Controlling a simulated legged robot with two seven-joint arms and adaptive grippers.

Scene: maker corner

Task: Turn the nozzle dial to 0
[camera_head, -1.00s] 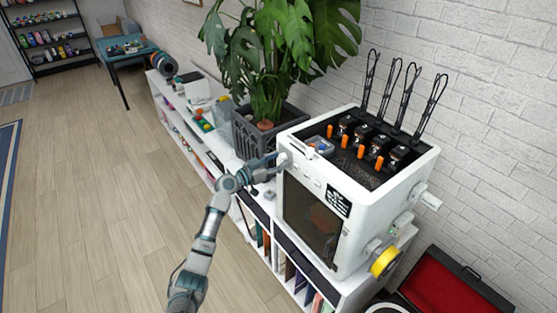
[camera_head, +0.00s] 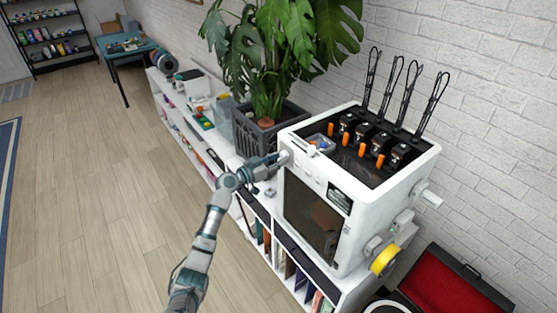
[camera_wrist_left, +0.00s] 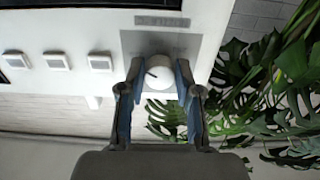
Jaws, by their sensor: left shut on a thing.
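The nozzle dial (camera_wrist_left: 159,73) is a round white knob on the printer's white front panel, with a dark pointer mark that lies toward the left in the wrist view. A grey label plate (camera_wrist_left: 162,21) sits above it, its text too blurred to read. My left gripper (camera_wrist_left: 158,80) is shut on the dial, one finger on each side. In the head view, my left gripper (camera_head: 276,160) reaches the upper left corner of the white printer (camera_head: 372,238), and it hides most of the dial. My right gripper is not in view.
Several square white buttons (camera_wrist_left: 57,60) line the panel beside the dial. A potted plant (camera_head: 262,130) stands close behind my gripper. The printer stands on a white shelf (camera_head: 265,210). A yellow spool (camera_head: 384,262) is at its side. The wooden floor (camera_head: 110,200) is clear.

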